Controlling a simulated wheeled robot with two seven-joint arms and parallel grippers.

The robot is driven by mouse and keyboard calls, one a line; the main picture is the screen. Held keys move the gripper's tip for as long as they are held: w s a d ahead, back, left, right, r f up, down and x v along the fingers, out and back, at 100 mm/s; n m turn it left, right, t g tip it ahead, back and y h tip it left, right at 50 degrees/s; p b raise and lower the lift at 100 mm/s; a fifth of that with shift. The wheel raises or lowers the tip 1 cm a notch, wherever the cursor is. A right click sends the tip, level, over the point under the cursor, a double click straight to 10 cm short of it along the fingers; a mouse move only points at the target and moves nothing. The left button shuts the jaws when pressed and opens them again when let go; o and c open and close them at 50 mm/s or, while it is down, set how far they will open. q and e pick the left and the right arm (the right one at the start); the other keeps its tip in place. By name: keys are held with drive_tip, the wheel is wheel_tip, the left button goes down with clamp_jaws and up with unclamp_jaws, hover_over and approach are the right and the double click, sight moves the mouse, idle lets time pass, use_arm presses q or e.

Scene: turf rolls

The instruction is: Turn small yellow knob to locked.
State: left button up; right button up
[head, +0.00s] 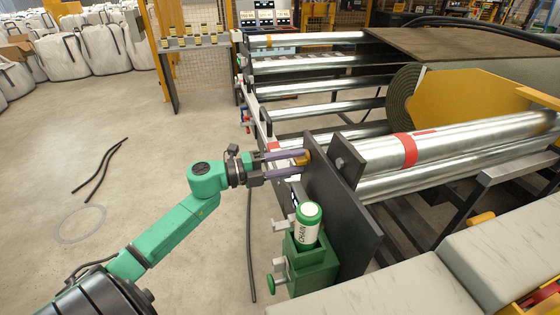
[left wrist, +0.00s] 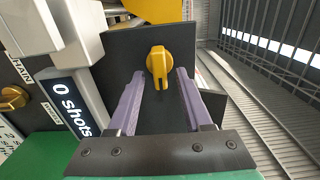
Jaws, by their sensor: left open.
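A small yellow knob (left wrist: 158,62) sits on a dark plate (left wrist: 120,50) in the left wrist view, its grip pointing straight down. In the head view the knob (head: 302,158) shows small at the plate's left face, partly hidden by my fingers. My left gripper (head: 300,162) is open, its two purple fingers reaching toward the plate. In the left wrist view the fingertips (left wrist: 160,74) stand on either side of the knob's lower part, with a gap on each side. I cannot tell how deep the knob lies between them. My right gripper is not in view.
Another yellow knob (left wrist: 13,98) is at the far left of the left wrist view. Metal rollers (head: 440,145) lie right of the plate. The floor (head: 130,120) to the left is mostly clear.

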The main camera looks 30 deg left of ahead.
use_arm(q)
drive_tip(key=b+v, duration=0.2)
drive_tip(key=v, duration=1.2)
drive_tip(key=shift+s, duration=0.2)
drive_tip(key=shift+a, duration=0.15)
